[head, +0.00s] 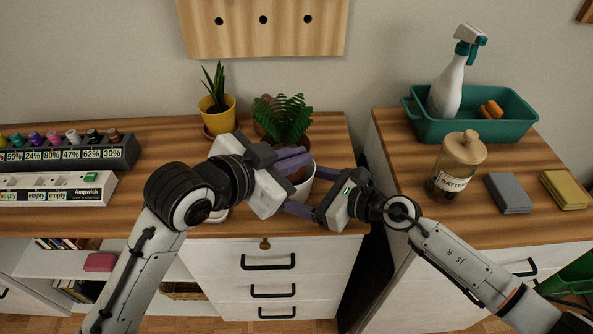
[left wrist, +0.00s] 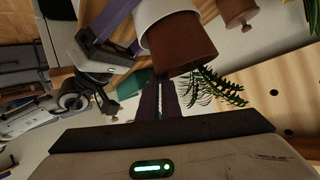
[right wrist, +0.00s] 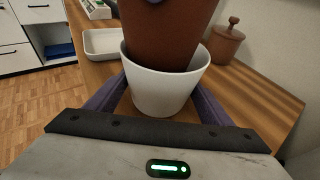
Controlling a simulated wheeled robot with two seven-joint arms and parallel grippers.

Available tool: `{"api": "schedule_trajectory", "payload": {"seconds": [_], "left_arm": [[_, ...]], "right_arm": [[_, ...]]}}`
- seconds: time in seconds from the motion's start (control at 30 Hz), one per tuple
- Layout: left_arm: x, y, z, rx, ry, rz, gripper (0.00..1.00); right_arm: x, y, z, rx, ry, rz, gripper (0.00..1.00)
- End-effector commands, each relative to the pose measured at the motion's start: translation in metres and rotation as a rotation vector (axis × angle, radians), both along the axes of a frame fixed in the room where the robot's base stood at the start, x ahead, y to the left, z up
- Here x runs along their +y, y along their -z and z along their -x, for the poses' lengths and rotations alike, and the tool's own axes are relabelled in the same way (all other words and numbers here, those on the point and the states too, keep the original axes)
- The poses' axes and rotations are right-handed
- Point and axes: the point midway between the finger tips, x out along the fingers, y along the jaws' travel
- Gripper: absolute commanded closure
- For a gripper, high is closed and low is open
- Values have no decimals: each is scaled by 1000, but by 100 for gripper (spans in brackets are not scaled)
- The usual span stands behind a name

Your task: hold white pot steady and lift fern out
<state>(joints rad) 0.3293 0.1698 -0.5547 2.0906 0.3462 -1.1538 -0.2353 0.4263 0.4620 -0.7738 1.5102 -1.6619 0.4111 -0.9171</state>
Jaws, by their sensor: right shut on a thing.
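The white pot (right wrist: 163,92) stands on the desk between the fingers of my right gripper (head: 306,198), which is shut on it from both sides. The fern's brown pot (right wrist: 165,35) sits in the white pot, with much of its height above the white rim. In the left wrist view the brown pot (left wrist: 184,48) shows beside the fern's leaves (left wrist: 216,86). In the head view the fern (head: 284,117) is upright behind my left gripper (head: 300,160). The left fingers are close together at the brown pot's rim, shut on it. The exact contact is partly hidden.
A yellow pot with a spiky plant (head: 216,111) stands left of the fern. A lidded brown pot (right wrist: 227,42) stands behind. A white tray (right wrist: 102,43) is close by. The battery jar (head: 456,168) and green bin (head: 470,128) stand on the right desk, across a gap.

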Motion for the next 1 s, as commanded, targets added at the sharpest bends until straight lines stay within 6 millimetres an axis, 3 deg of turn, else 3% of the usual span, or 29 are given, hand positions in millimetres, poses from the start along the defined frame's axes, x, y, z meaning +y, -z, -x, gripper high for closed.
{"api": "schedule_trajectory", "payload": {"seconds": [0.03,0.23,0.63,0.67,0.77,1.0], "left_arm": [[-1,-16,-1,-15,2,5,100],[-2,-47,-1,-13,3,8,100],[-2,-57,0,-10,4,9,100],[-2,-57,0,-10,4,9,100],[-2,-58,0,-11,5,9,100],[-2,-57,0,-11,5,9,100]], "right_arm": [[1,-1,0,-1,-1,0,38],[2,0,1,0,-4,0,38],[3,0,2,1,-7,-1,38],[3,0,2,1,-7,-1,22],[3,0,2,1,-7,-1,5],[3,0,2,1,-7,0,4]]}}
